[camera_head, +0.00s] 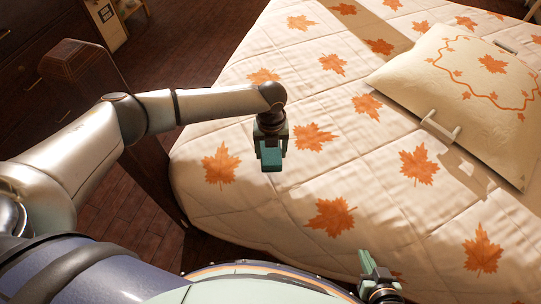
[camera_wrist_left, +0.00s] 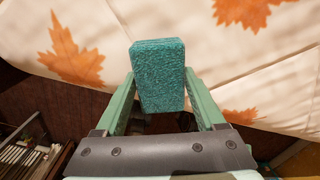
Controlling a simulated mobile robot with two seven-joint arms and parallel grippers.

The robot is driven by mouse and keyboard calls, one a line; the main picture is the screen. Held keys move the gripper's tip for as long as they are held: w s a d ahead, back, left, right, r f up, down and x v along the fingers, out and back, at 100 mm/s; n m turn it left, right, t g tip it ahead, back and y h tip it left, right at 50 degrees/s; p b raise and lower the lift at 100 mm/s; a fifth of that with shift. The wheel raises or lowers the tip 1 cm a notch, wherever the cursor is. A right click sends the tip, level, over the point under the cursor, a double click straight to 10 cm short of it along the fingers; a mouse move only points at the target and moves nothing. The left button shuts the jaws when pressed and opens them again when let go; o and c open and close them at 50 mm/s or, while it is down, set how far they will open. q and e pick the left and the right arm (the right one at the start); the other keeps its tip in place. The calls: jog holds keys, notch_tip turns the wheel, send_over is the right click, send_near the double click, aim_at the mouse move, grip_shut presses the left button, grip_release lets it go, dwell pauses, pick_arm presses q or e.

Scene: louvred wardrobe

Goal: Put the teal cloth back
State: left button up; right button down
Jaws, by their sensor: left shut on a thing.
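The teal cloth (camera_wrist_left: 157,75) is a folded, textured block in the left wrist view. My left gripper (camera_wrist_left: 158,100) is shut on it, with one green finger on each side. In the head view my left gripper (camera_head: 271,150) hangs above the near left part of the bed; cloth and fingers are hard to tell apart there. My right gripper (camera_head: 376,268) is at the bottom of the head view, by the near edge of the bed; its jaw opening is unclear.
The bed (camera_head: 330,165) has a cream quilt with orange leaves. A pillow (camera_head: 460,75) lies at the upper right, with a white handle-like piece (camera_head: 440,126) beside it. Dark drawers (camera_head: 30,75) are at the far left.

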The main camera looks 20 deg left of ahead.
pick_arm(q)
notch_tip(320, 180, down, 2)
jog(key=shift+f, duration=0.15)
jog(key=shift+s, duration=0.1)
jog(key=o, duration=1.2)
jog(key=shift+c, duration=0.2)
